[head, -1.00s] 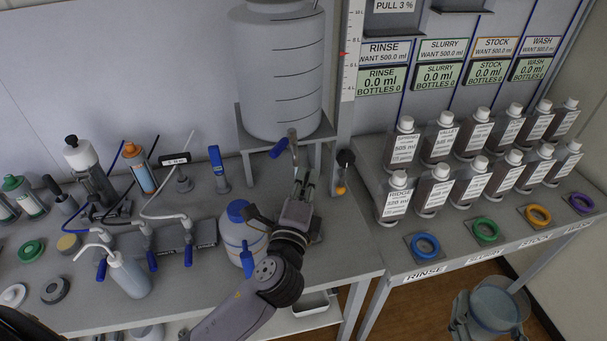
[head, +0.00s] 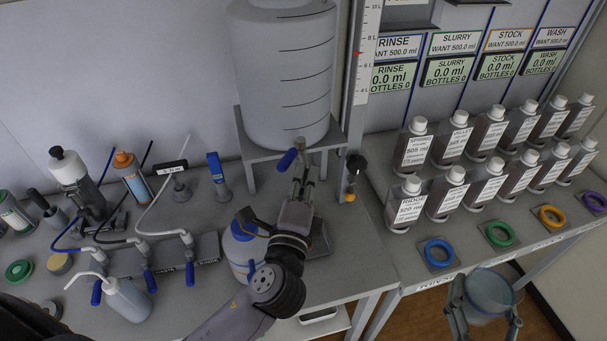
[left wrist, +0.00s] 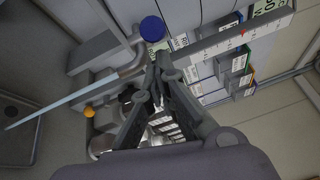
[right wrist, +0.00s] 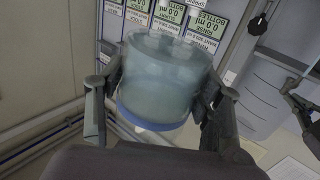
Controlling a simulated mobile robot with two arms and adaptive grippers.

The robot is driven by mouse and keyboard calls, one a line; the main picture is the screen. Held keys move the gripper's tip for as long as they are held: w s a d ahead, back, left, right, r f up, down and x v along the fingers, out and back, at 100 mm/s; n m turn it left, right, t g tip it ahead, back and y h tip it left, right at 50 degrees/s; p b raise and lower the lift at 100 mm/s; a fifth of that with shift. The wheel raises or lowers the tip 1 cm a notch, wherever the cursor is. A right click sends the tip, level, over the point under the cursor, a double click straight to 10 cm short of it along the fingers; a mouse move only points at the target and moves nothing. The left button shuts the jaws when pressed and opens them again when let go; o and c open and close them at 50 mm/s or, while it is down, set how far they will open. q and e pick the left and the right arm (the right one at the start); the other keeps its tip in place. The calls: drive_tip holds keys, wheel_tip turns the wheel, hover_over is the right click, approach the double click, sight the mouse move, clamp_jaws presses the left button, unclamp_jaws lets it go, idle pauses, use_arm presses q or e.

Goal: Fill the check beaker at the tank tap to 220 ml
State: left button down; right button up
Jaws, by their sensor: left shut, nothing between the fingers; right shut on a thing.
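The check beaker (head: 490,291), clear and bluish, is held in my right gripper (head: 484,308), low in front of the right bench. In the right wrist view the beaker (right wrist: 165,85) sits between both fingers (right wrist: 158,112); its fill level is not readable. The grey tank (head: 287,75) stands on a stand. Its tap (head: 300,147) has a blue lever (head: 287,160) pointing left. My left gripper (head: 304,178) is shut and empty just below the tap. In the left wrist view its fingertips (left wrist: 160,65) are near the blue lever end (left wrist: 152,28). A pale thin streak (left wrist: 70,98) there may be water.
The left bench holds a blue-capped jug (head: 240,245) beside my left arm, a wash bottle (head: 126,298) and small taps. Labelled bottles (head: 411,148) fill the right bench, with coloured rings (head: 437,252) along its front. Floor space is open below the beaker.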

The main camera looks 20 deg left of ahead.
drive_tip(key=shift+a+r, duration=0.25)
use_arm(q)
drive_tip(key=shift+s+a+m+h, duration=0.15)
drive_tip(key=shift+a+m+h, duration=0.3)
drive_tip(key=shift+h, duration=0.25)
use_arm(e)
drive_tip(key=shift+d, duration=0.1)
use_arm(q)
drive_tip(key=shift+s+a+m+h+p, duration=0.15)
drive_tip(key=shift+a+m+h+p, duration=0.3)
drive_tip(key=shift+h, duration=0.55)
use_arm(e)
drive_tip(key=shift+r, duration=0.35)
use_arm(q)
drive_tip(key=a+m+h, duration=0.1)
drive_tip(key=h, duration=0.1)
drive_tip(key=a+m+h, duration=0.1)
drive_tip(key=h, duration=0.1)
drive_tip(key=a+m+g+h, duration=0.1)
drive_tip(key=m, duration=0.1)
drive_tip(key=shift+a+h, duration=0.1)
drive_tip(key=shift+h, duration=0.3)
drive_tip(key=shift+w+a, duration=0.25)
drive_tip(key=shift+a, duration=0.5)
drive_tip(key=shift+w+a, duration=0.2)
drive_tip(key=shift+a, duration=0.5)
drive_tip(key=shift+f, duration=0.1)
use_arm(e)
drive_tip(key=shift+s+f, duration=0.1)
drive_tip(key=shift+f, duration=0.1)
